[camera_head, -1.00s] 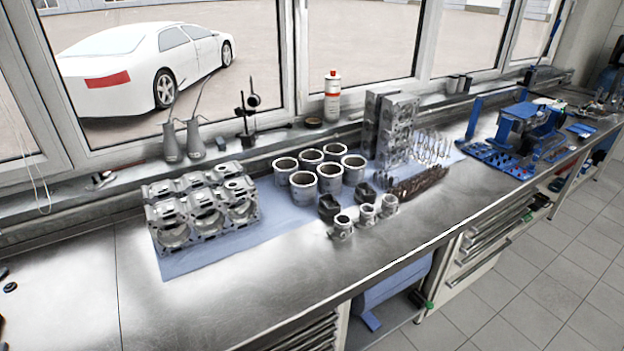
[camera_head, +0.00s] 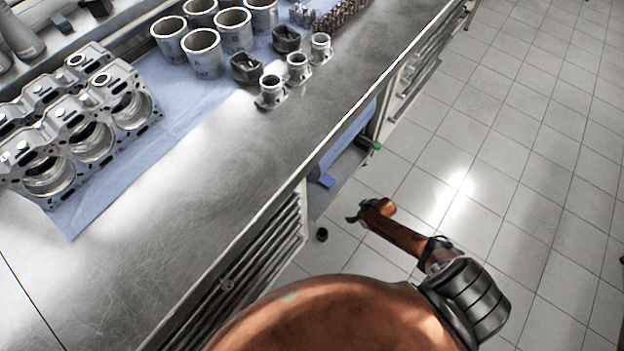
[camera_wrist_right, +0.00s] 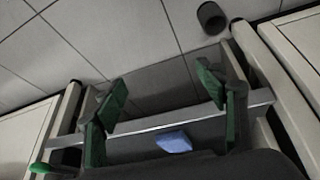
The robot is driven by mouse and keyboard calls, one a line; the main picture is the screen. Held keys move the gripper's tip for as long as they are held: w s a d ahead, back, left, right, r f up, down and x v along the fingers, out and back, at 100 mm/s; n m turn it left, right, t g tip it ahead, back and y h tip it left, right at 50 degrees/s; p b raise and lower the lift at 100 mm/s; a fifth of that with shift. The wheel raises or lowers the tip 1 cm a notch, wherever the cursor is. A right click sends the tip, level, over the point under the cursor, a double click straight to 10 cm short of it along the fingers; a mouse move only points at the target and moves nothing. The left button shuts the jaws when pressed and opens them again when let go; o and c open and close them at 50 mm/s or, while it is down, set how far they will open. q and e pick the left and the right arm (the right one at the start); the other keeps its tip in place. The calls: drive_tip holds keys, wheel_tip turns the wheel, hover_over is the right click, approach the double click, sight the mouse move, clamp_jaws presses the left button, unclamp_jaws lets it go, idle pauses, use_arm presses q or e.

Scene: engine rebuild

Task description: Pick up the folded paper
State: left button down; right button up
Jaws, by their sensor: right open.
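Under the bench, in the head view, a larger blue piece (camera_head: 345,145) lies in the opening, and a small flat blue piece (camera_head: 327,181) sits at its lower front edge. In the right wrist view, a small light-blue folded piece (camera_wrist_right: 173,141), likely the folded paper, lies on the dark surface behind a pale metal edge. My right gripper (camera_head: 362,212) is low over the floor in front of the opening. In the right wrist view, my right gripper (camera_wrist_right: 163,92) is open and empty, its green-padded fingers apart, with the blue piece beyond them. My left gripper does not show.
A small dark cylinder (camera_head: 322,235) stands on the floor near the opening. Drawers (camera_head: 255,270) flank it, and a green part (camera_head: 375,145) sticks out on its right. Engine parts stand on the steel bench (camera_head: 215,170). The tiled floor (camera_head: 500,150) is clear to the right.

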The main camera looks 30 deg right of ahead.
drive_tip(key=n+t+y+b, duration=0.1)
drive_tip(key=n+y+b, duration=0.1)
drive_tip(key=b, duration=0.2)
approach(326, 179)
drive_tip(key=shift+x, duration=0.9)
drive_tip(key=shift+w+a+f+b, duration=0.45)
drive_tip(key=shift+w+f+b, duration=0.25)
drive_tip(key=shift+b, duration=0.1)
drive_tip(key=shift+w+f, duration=0.2)
drive_tip(key=shift+f, duration=0.05)
drive_tip(key=b+x, duration=0.3)
drive_tip(key=x, duration=0.1)
drive_tip(key=shift+f, duration=0.4)
drive_tip(key=shift+w, duration=0.15)
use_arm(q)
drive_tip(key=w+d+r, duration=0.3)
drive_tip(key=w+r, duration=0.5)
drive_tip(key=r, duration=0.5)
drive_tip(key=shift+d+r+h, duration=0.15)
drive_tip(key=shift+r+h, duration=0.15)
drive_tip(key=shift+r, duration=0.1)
use_arm(e)
drive_tip(key=c, duration=1)
drive_tip(key=shift+r, duration=0.2)
